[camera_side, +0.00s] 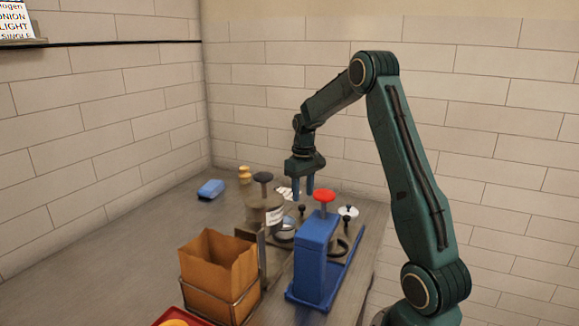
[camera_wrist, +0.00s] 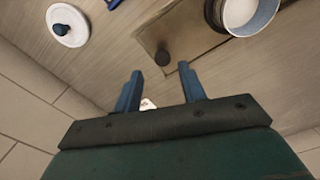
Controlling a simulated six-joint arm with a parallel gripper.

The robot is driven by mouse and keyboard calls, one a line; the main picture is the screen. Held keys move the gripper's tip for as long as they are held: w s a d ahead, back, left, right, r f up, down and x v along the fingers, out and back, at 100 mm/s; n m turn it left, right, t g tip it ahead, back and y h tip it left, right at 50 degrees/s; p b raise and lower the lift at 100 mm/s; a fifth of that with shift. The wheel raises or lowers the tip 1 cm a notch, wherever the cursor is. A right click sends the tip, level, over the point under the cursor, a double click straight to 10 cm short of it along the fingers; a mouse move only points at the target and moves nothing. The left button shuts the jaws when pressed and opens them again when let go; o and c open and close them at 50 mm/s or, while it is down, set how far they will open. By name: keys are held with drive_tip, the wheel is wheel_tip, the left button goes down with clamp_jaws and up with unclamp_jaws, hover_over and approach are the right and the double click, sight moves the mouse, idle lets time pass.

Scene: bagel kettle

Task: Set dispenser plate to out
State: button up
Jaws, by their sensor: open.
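In the wrist view a flat brown-grey plate (camera_wrist: 190,42) carries a small dark upright knob (camera_wrist: 162,57), with a round white-lined vessel (camera_wrist: 248,14) at its far end. I take this as the dispenser plate; its in or out position is hard to tell. In the side view the knob (camera_side: 302,209) stands beside the grey dispenser (camera_side: 262,213), which has a black top knob and white label. My gripper (camera_side: 303,194) is open and empty above this area. In the wrist view its blue fingers (camera_wrist: 160,70) point toward the knob, apart from it.
A blue box-shaped unit with a red knob (camera_side: 318,240) stands close to the right of the dispenser. A brown paper bag (camera_side: 215,270) in a wire holder is in front. A white lid (camera_side: 348,211) lies behind right. A blue block (camera_side: 210,189) lies left on open counter.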

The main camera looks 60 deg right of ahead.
wheel_tip(320, 180, up, 8)
drive_tip(key=shift+r, duration=0.25)
drive_tip(key=shift+w, duration=0.1)
idle(0.4)
drive_tip(key=w+a+f+n+t+h, duration=0.1)
drive_tip(key=w+a+n+t, duration=0.2)
drive_tip(key=w+a+n, duration=0.8)
drive_tip(key=w+a+r+n+t, duration=0.1)
drive_tip(key=w+a+r+t, duration=0.15)
drive_tip(key=a, duration=1.55)
drive_tip(key=s+a+r+m, duration=0.1)
drive_tip(key=s+r+m, duration=0.15)
drive_tip(key=s, duration=0.45)
drive_tip(key=s+a+r+m, duration=0.1)
drive_tip(key=s+r, duration=0.3)
drive_tip(key=s, duration=0.3)
drive_tip(key=s+f+m, duration=0.1)
drive_tip(key=s+m, duration=0.1)
drive_tip(key=s, duration=0.7)
drive_tip(key=s+f+m+y, duration=0.1)
drive_tip(key=s+m, duration=0.1)
drive_tip(key=s, duration=0.7)
drive_tip(key=shift+s+a+f, duration=0.2)
drive_tip(key=shift+a+f, duration=0.05)
drive_tip(key=shift+f, duration=0.05)
